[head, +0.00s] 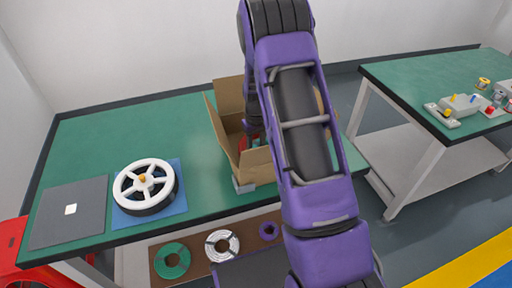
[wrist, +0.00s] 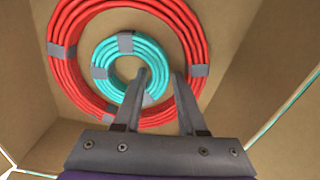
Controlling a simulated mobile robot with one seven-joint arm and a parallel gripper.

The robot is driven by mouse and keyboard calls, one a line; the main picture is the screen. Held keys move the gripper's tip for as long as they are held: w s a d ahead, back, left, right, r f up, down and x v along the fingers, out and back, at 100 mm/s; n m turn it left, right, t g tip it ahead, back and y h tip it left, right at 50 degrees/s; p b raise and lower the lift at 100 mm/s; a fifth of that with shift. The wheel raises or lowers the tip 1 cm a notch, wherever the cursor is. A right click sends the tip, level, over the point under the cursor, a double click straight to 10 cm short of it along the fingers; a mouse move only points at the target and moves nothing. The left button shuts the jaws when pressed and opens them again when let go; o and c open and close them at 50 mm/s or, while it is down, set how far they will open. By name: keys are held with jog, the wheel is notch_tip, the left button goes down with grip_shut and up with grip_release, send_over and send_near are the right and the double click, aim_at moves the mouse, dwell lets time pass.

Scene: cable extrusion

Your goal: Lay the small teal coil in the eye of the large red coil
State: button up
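The large red coil (wrist: 63,63) lies flat on the floor of the cardboard box in the wrist view, bound with grey tape. The small teal coil (wrist: 107,54), also taped, shows inside the outline of the red coil's eye, towards its near side. Whether it rests on the box floor or hangs just above cannot be told. My gripper (wrist: 160,75) reaches into the box.
The box (head: 222,123) stands open on the green table (head: 95,137), its walls close around. Left are a white spoked reel (head: 136,173) and a grey mat (head: 52,226). A green coil (head: 160,262), a white coil (head: 212,247) and a purple coil (head: 268,229) lie below the front edge.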

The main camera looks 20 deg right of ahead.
notch_tip(320, 180, up, 12)
jog(key=p, duration=0.1)
jog(key=shift+r, duration=0.2)
dwell(0.6)
